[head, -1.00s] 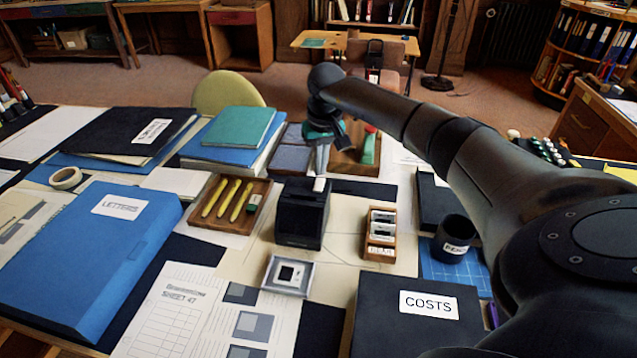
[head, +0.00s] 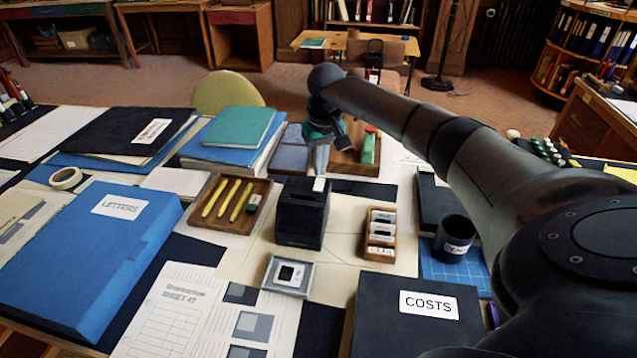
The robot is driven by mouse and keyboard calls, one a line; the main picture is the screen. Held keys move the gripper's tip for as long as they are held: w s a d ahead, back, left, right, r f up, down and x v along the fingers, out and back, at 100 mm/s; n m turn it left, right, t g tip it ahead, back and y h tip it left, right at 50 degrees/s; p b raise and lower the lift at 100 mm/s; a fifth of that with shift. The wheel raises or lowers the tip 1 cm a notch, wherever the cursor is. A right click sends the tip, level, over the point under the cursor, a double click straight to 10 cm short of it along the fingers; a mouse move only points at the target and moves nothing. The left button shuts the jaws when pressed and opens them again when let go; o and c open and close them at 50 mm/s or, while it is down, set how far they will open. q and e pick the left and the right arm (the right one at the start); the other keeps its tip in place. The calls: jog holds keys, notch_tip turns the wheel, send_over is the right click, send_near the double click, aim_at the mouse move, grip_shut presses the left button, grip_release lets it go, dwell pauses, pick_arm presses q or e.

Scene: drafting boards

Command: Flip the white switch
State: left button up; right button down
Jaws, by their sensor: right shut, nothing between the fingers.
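A small white switch (head: 319,184) stands on top of a black box (head: 302,215) in the middle of the desk. My right gripper (head: 319,168) comes down from above and behind the box. It is shut with nothing in it. Its tips are right by the switch, just above or behind it; I cannot tell whether they touch. My left gripper is not in view.
A wooden tray of yellow pens (head: 231,204) lies left of the box and a small card holder (head: 380,235) right of it. A white-framed square (head: 289,274) lies in front.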

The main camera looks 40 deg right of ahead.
aim_at(320, 181)
jog(key=shift+f+b, duration=0.6)
jog(key=shift+f, duration=0.35)
dwell(0.3)
jog(key=shift+r, duration=0.1)
jog(key=shift+r+p, duration=2.8)
jog(key=shift+r, duration=0.7)
